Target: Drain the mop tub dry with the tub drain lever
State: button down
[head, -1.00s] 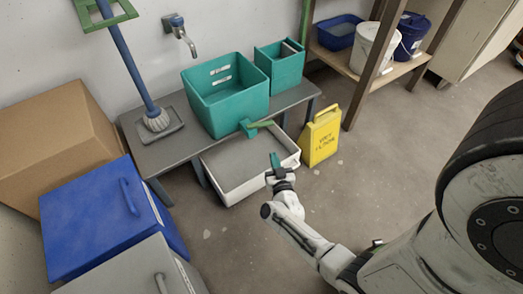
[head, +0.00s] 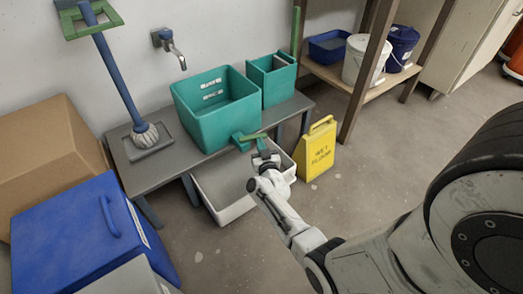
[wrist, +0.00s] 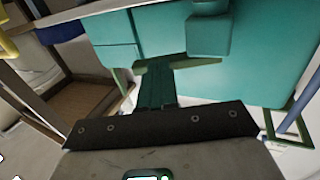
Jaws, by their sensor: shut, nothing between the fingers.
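The teal mop tub (head: 222,128) stands on a grey bench and fills the upper right of the wrist view (wrist: 262,60). Its inside looks teal; I cannot tell whether there is water in it. A teal drain spout (head: 241,139) sticks out low on its front, with the green drain lever (head: 254,136) lying across it. In the wrist view, the lever (wrist: 195,63) shows as a thin green bar below the spout block (wrist: 208,35). My gripper (head: 262,155) is shut and empty, just below and in front of the lever. I cannot tell whether its teal fingertips (wrist: 155,85) touch the lever.
A white-rimmed catch tray (head: 232,213) lies on the floor under the spout. A yellow wet-floor sign (head: 317,150) stands close on the right. A smaller teal bin (head: 277,90) and a mop (head: 142,130) stand on the bench (head: 165,165).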

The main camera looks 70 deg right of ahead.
jog(key=d, duration=0.1)
jog(key=d+b, duration=0.1)
jog(key=d, duration=0.1)
jog(key=shift+w, duration=0.3)
dwell(0.3)
jog(key=s+a+p, duration=0.3)
jog(key=s+a, duration=0.4)
jog(key=s, duration=0.5)
jog(key=shift+a+p, duration=0.2)
jog(key=shift+p, duration=0.2)
